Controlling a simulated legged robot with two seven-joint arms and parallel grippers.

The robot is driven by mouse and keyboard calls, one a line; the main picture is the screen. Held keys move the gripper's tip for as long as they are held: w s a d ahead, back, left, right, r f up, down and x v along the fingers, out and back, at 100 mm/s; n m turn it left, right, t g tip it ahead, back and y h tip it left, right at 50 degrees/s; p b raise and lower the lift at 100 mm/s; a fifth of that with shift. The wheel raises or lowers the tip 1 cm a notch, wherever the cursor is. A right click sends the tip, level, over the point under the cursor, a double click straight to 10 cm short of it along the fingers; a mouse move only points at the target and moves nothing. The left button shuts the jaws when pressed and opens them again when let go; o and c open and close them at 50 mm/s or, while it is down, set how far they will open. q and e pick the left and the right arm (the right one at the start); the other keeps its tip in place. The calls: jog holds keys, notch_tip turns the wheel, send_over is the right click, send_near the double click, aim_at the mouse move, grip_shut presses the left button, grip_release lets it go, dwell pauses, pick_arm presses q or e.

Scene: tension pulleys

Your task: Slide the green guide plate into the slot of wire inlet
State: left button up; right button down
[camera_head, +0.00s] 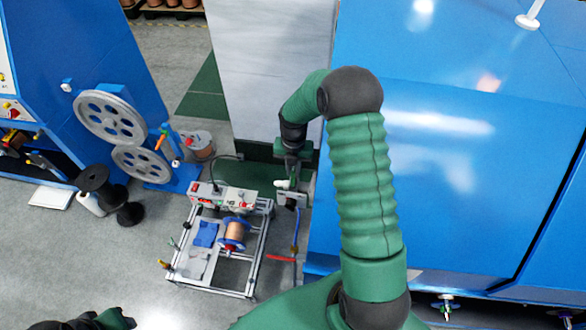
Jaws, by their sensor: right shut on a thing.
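My right arm arches over from the bottom right, and its gripper (288,184) points down at the back right corner of a small metal-framed machine (257,262). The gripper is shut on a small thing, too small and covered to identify. Pale metal parts (291,200) sit right under the fingertips. I cannot tell which of them is the wire inlet, and its slot cannot be made out. The green guide plate cannot be told apart at this size. Part of my left arm shows at the bottom left edge; its fingers cannot be made out.
The machine carries a copper wire spool (234,233) and a control box (222,196). A blue cabinet (455,150) stands close on the right. Grey pulleys (110,118) and a black spool (95,180) are at the left.

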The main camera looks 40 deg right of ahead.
jog(key=shift+a, duration=0.1)
dwell(0.4)
jog(key=shift+p, duration=0.35)
jog(key=shift+f, duration=0.1)
jog(key=shift+f+b, duration=0.95)
jog(key=shift+f, duration=0.7)
jog(key=shift+f, duration=0.1)
